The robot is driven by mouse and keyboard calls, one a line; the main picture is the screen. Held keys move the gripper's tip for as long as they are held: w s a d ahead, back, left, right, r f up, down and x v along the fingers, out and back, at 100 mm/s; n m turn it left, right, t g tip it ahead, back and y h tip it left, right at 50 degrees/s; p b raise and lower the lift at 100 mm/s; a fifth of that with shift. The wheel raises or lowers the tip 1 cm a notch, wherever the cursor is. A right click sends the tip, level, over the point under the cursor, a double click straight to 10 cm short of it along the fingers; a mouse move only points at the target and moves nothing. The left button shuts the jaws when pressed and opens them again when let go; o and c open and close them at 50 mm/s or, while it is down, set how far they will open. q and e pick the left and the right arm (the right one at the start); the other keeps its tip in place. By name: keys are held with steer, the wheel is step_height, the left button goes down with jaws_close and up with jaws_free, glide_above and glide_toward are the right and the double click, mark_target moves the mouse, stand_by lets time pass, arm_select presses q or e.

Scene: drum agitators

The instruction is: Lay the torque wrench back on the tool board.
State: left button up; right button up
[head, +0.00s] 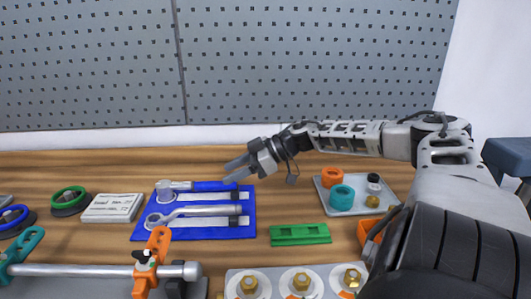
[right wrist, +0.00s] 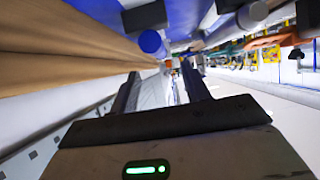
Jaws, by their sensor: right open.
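The blue tool board (head: 248,229) lies flat on the bench in the head view, with white marked strips on it. A tool with a blue handle and a round silver head, which looks like the torque wrench (head: 205,186), lies along the board's far side. A silver wrench (head: 205,211) lies nearer on the same board. My right gripper (head: 231,170) is open and empty, close to the handle end of the blue-handled tool. A blue round end (right wrist: 151,42) shows beyond the fingers in the right wrist view. Whether they touch is unclear. My left gripper is out of view.
A green block (head: 300,235) and a grey tray (head: 343,207) with small coloured parts sit right of the board. A white card (head: 112,208) and rings lie left. A clamped silver rod (head: 90,270) and a plate with bolts (head: 270,273) are in front. A pegboard (head: 320,60) stands behind.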

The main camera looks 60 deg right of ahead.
arm_select(q)
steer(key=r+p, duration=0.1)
steer(key=p, duration=0.1)
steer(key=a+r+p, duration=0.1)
steer(key=p, duration=0.2)
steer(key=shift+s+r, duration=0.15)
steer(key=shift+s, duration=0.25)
arm_select(e)
steer(key=v, duration=0.9)
steer(key=shift+r, duration=0.25)
